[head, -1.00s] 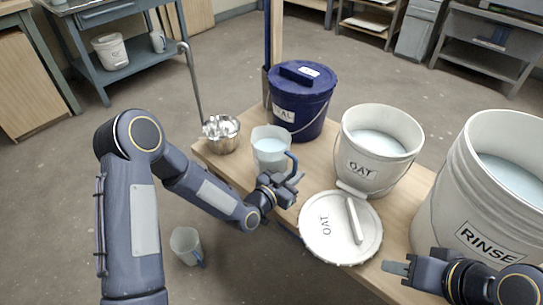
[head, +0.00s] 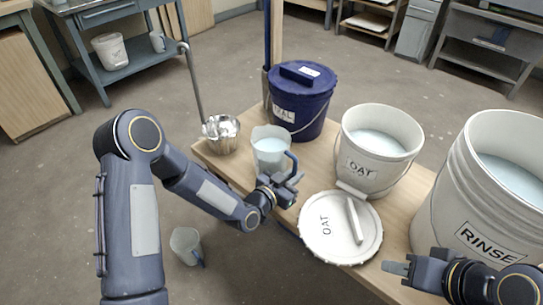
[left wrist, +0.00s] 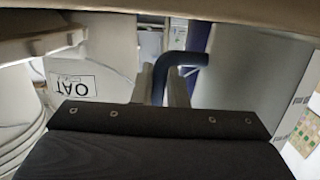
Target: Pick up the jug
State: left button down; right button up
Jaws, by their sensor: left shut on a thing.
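The jug (head: 268,153) is a translucent pale jug with a blue handle. It stands upright near the table's left part and holds a pale liquid. My left gripper (head: 291,183) is at its handle, on the side toward me. In the left wrist view the blue handle (left wrist: 183,59) passes between the two fingers of my left gripper (left wrist: 162,88), which are shut on it. The jug's wall (left wrist: 228,92) fills the right of that view. My right gripper (head: 398,268) is at the lower right beside the rinse bucket; its finger gap is not clear.
The large RINSE bucket (head: 450,190) is at right. Another jug (head: 184,240) is on the floor.

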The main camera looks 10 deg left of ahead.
aim_at(293, 170)
pick_arm(q)
jog(key=shift+d, duration=0.1)
jog(key=shift+r, duration=0.1)
jog(key=shift+r+p, duration=0.35)
jog(key=shift+r, duration=0.15)
notch_tip(293, 170, up, 2)
jog(key=shift+r+p, duration=0.15)
jog(key=shift+p, duration=0.45)
jog(key=s+r+p, duration=0.3)
jog(key=s+r, duration=0.6)
jog(key=s, duration=0.5)
jog(key=shift+r+p, duration=0.3)
jog(key=shift+r, duration=0.05)
